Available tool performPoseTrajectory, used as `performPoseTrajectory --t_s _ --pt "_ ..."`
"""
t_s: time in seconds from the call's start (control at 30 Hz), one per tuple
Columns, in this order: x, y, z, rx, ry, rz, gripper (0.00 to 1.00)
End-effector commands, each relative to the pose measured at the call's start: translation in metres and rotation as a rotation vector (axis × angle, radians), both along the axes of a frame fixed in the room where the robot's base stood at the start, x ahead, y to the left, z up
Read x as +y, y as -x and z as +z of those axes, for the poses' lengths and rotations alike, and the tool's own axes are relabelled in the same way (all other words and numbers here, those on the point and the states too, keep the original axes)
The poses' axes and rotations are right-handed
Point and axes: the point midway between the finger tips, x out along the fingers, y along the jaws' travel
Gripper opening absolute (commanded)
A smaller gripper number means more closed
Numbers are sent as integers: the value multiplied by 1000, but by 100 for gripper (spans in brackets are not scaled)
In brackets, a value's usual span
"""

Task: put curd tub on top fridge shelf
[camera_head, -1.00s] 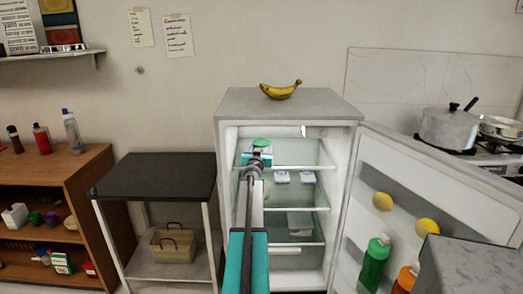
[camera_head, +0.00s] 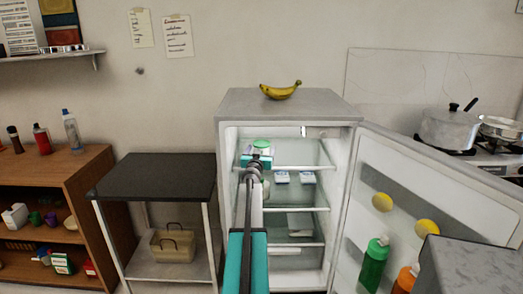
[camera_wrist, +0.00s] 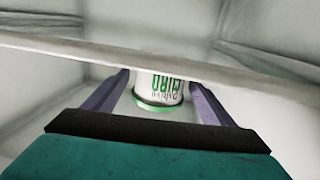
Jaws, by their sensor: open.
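The curd tub (camera_head: 262,143), white with a green lid, is in the upper part of the open fridge, at the left above the top shelf (camera_head: 302,167). In the wrist view the tub (camera_wrist: 160,85) appears upside down, with green lettering. My gripper (camera_head: 259,152) is at the front of the top compartment, just before the tub. In the wrist view its two purple fingers are open, one on each side of the tub, with gaps visible. A pale shelf edge (camera_wrist: 60,45) crosses that view and hides part of the tub.
The fridge door (camera_head: 400,190) stands open at the right, with yellow round items and bottles. White packs (camera_head: 282,177) sit on a lower level. The top shelf's right side is clear. A banana (camera_head: 280,90) lies on the fridge. A dark-topped table (camera_head: 155,176) stands left.

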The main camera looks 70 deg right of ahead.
Motion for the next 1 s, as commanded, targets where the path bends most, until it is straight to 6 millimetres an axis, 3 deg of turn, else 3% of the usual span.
performPoseTrajectory --t_s 1.0 --pt "91 20 0 0 0 1 77"
